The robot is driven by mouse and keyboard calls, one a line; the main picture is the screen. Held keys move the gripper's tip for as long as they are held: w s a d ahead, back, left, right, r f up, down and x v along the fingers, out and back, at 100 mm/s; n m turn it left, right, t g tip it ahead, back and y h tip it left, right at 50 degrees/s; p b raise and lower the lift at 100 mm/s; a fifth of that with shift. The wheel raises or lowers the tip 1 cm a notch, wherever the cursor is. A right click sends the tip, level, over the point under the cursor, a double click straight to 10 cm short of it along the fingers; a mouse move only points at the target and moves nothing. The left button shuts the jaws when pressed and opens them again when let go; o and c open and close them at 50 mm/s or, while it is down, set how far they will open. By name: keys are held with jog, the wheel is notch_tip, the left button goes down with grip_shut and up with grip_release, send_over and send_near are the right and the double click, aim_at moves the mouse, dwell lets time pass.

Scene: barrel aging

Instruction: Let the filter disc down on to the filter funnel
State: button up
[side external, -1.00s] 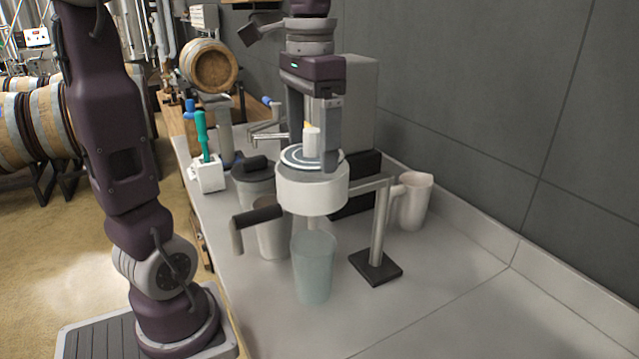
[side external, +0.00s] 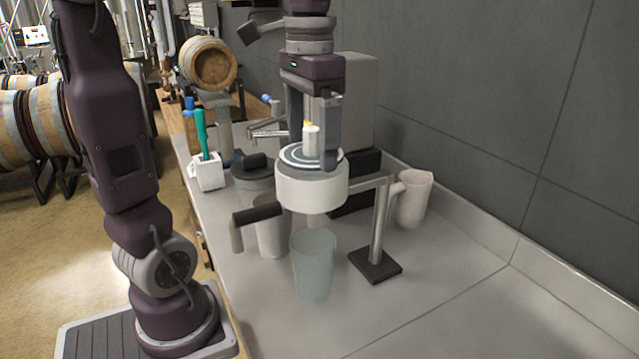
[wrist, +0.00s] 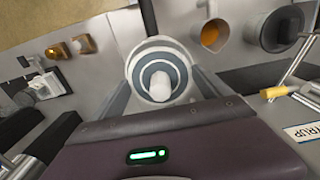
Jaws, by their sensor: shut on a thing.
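The filter disc (side external: 295,154) is pale with dark rings and has a white upright knob (side external: 311,143). It lies level at the top of the white filter funnel (side external: 312,190), within its rim; I cannot tell whether it rests fully on it. The funnel is held on a stand above a clear glass beaker (side external: 313,268). My gripper (side external: 313,148) points down over the funnel, shut on the disc's knob. In the wrist view the ringed disc (wrist: 146,48) and the round knob (wrist: 160,86) lie between my fingers; the funnel below is mostly hidden.
The stand's post and dark base (side external: 375,264) are right of the beaker. A pale jug (side external: 413,198) stands near the wall. A metal pot with a dark handle (side external: 258,214) and a white holder with a teal tool (side external: 207,172) are to the left. The front-right counter is clear.

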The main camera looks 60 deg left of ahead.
jog(key=shift+f, duration=0.5)
dwell(1.1)
jog(key=o, duration=1.2)
jog(key=shift+r, duration=3.5)
notch_tip(320, 180, down, 7)
jog(key=shift+f, duration=0.1)
